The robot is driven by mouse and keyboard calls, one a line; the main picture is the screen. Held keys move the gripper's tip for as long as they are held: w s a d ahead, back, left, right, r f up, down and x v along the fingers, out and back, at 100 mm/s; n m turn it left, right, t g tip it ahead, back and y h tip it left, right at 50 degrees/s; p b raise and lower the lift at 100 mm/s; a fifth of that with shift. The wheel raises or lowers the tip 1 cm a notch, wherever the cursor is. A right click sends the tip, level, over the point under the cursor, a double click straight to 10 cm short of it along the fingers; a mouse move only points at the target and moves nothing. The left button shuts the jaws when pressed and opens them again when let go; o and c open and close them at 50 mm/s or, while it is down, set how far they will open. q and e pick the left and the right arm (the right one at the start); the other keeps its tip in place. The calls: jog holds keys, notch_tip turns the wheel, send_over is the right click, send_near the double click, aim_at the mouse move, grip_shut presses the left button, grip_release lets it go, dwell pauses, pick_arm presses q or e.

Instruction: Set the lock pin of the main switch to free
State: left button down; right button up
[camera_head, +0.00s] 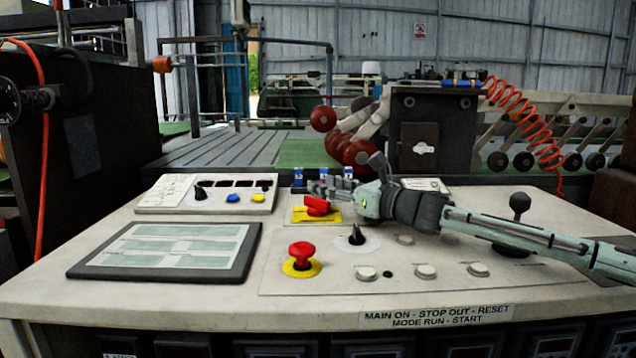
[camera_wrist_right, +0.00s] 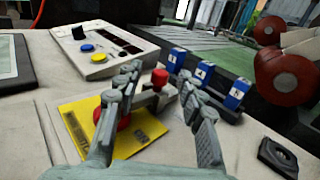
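The main switch is a red rotary handle (camera_head: 317,206) on a yellow plate (camera_head: 299,215) on the console. In the right wrist view the yellow plate (camera_wrist_right: 75,127) lies at lower left, and my finger hides part of the red handle. A small red knob (camera_wrist_right: 160,77), apparently the lock pin's head, stands on a pale bracket beside the plate. My right gripper (camera_head: 318,187) reaches in from the right, just behind the switch. In its wrist view the right gripper (camera_wrist_right: 159,76) is open, its fingers either side of the red knob; contact cannot be told. My left gripper is out of view.
Blue lettered blocks (camera_wrist_right: 203,73) stand close behind the fingertips. A red mushroom button (camera_head: 301,254), a black selector (camera_head: 357,236) and several pale buttons lie in front. A flat screen (camera_head: 165,250) is at left, a black ball lever (camera_head: 519,206) at right.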

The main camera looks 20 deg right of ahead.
jog(key=shift+x, duration=1.4)
grip_shut()
jog(key=shift+w, duration=0.1)
